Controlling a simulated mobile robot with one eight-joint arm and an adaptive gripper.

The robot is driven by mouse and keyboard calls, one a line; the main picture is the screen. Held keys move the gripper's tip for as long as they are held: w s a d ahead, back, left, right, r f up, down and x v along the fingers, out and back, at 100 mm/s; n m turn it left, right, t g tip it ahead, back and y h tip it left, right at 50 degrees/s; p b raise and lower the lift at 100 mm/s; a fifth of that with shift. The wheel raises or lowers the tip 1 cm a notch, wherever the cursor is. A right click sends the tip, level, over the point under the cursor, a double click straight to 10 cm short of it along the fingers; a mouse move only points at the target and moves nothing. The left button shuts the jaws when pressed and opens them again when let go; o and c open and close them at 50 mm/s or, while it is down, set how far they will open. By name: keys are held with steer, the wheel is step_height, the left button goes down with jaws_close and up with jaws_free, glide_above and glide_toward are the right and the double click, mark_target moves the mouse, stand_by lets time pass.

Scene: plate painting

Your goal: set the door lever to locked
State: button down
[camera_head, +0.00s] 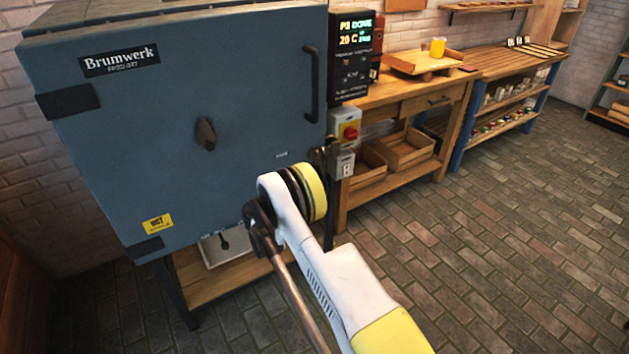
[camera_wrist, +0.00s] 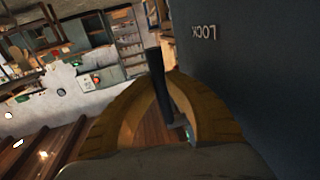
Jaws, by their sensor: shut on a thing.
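The blue kiln door (camera_head: 180,120) is closed against its body in the head view, with the LOCK mark (camera_head: 281,155) near its right edge. The dark door lever (camera_head: 331,160) stands at that edge, partly hidden by my wrist. In the wrist view the lever (camera_wrist: 157,65) is a dark bar running down between the fingers of my gripper (camera_wrist: 166,88), which is shut on it. The LOCK mark also shows upside down in the wrist view (camera_wrist: 203,32), right of the lever. My fingers are hidden behind my wrist in the head view.
A control panel (camera_head: 352,60) and a red-knobbed switch box (camera_head: 346,130) sit just right of the kiln. A wooden workbench (camera_head: 385,95) with crates (camera_head: 402,150) on its lower shelf stands beyond. The brick floor (camera_head: 480,240) at the right is clear.

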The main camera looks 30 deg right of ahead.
steer(key=shift+d, duration=0.2)
steer(key=c, duration=1.4)
jaws_free()
steer(key=shift+d, duration=0.1)
steer(key=shift+o, duration=0.2)
steer(key=v, duration=1.2)
